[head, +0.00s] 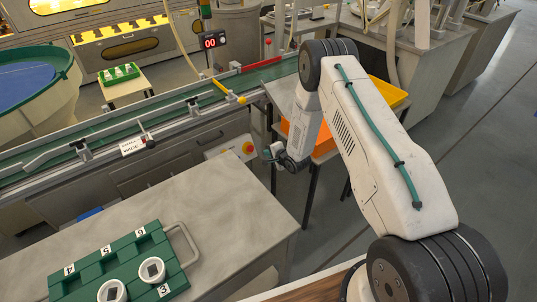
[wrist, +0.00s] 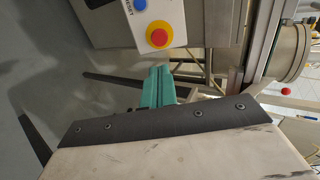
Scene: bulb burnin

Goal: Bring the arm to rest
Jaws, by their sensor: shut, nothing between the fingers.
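My gripper (head: 270,153) hangs at the end of my folded arm, off the right end of the grey bench, in front of the conveyor and near the emergency-stop box. It is small and partly hidden by its own wrist in the head view. In the wrist view its teal fingers (wrist: 158,78) are together with nothing between them. It holds nothing and appears apart from the bench.
The grey bench (head: 225,210) carries a green numbered tray (head: 125,245) with white round pieces. The conveyor (head: 190,110) runs behind. A control box with a red emergency button (wrist: 158,38) is close to my gripper. Orange (head: 300,135) and yellow bins (head: 388,92) stand behind my arm. Open floor lies right.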

